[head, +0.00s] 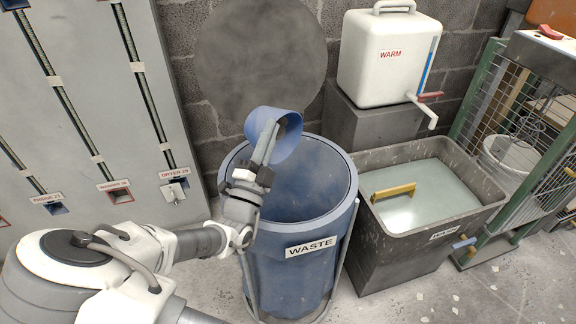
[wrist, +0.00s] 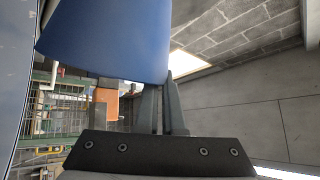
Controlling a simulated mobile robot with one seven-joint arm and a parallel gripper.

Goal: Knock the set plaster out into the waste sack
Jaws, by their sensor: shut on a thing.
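In the wrist view the bucket (wrist: 110,40) fills the upper left, against the fingers of my gripper (wrist: 162,105).
A grey trough (head: 400,250) of cloudy water with a yellow-handled tool (head: 393,190) stands right of the sack. Behind it a white WARM water container (head: 385,65) sits on a grey block. A green mesh cage (head: 510,95) is far right, a dispenser panel (head: 90,90) left.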

